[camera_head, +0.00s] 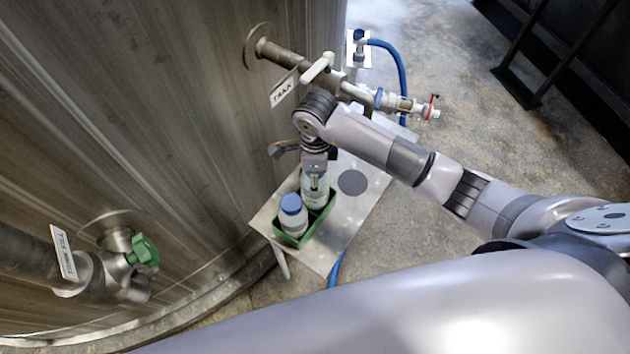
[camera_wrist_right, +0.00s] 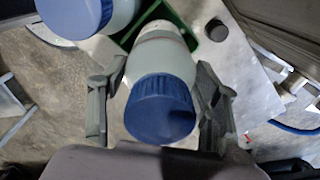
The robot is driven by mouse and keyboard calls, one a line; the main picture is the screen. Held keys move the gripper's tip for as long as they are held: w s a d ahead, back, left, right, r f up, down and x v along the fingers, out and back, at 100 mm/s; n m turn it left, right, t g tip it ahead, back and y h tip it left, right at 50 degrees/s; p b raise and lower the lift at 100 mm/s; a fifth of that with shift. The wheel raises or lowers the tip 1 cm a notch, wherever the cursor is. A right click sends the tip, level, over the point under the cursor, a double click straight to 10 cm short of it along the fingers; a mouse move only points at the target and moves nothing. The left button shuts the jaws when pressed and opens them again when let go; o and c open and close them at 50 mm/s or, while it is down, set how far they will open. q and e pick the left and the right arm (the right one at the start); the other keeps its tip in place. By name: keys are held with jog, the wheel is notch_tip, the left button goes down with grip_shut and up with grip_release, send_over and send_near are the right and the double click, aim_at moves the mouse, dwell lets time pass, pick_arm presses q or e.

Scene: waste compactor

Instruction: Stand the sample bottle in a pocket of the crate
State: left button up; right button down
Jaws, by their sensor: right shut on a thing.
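The sample bottle, white with a blue cap, is between the fingers of my right gripper (camera_head: 316,173), which is shut on it. In the right wrist view the bottle's cap (camera_wrist_right: 160,108) faces the camera and a finger of my gripper (camera_wrist_right: 158,78) lies on each side. The bottle's body (camera_head: 315,192) shows below the gripper in the head view, at the far part of the green crate (camera_head: 291,241). Its base is hidden, so I cannot tell whether it rests on the pocket floor. The crate's green edge also shows in the right wrist view (camera_wrist_right: 207,27). My left gripper is out of view.
Another blue-capped bottle (camera_head: 292,212) stands in the crate's near part. The crate sits on a pale plate (camera_head: 352,211) with a dark disc (camera_head: 352,182). A large metal tank (camera_head: 150,120) and a pipe with a valve (camera_head: 360,95) stand close by.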

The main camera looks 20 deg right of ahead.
notch_tip(320, 180, down, 3)
jog(key=shift+f+p, duration=0.1)
jog(key=shift+p, duration=0.25)
jog(key=shift+w+f, duration=0.1)
jog(key=shift+f, duration=0.25)
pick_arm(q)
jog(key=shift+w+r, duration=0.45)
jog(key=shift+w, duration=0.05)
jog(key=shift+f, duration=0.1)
pick_arm(e)
jog(key=shift+f, duration=0.15)
jog(key=c, duration=0.5)
grip_release()
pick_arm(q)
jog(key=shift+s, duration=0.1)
